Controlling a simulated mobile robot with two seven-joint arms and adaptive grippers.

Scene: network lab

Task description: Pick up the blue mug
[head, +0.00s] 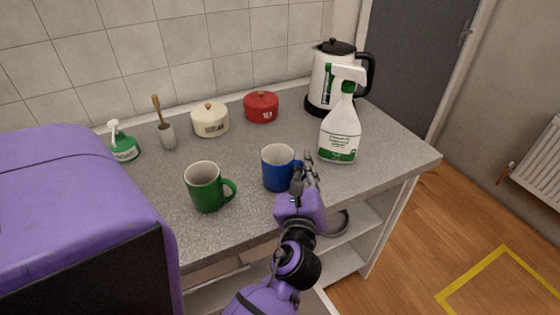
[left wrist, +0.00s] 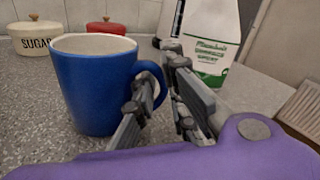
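The blue mug (head: 277,168) stands upright on the grey counter, with its handle toward the right. It also shows large in the left wrist view (left wrist: 92,85), where the handle (left wrist: 160,84) is partly covered by a finger. My left gripper (head: 304,172) is at the handle side of the mug. In the left wrist view its two fingers (left wrist: 158,92) are apart, one on each side of the handle. I cannot tell whether either finger touches it. My right gripper is not in view.
A green mug (head: 204,188) stands left of the blue mug. A spray bottle (head: 340,138) stands close on the right, with a kettle (head: 322,82) behind. Cream (head: 211,121) and red (head: 261,107) canisters stand toward the wall. The counter (head: 398,158) is clear at far right.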

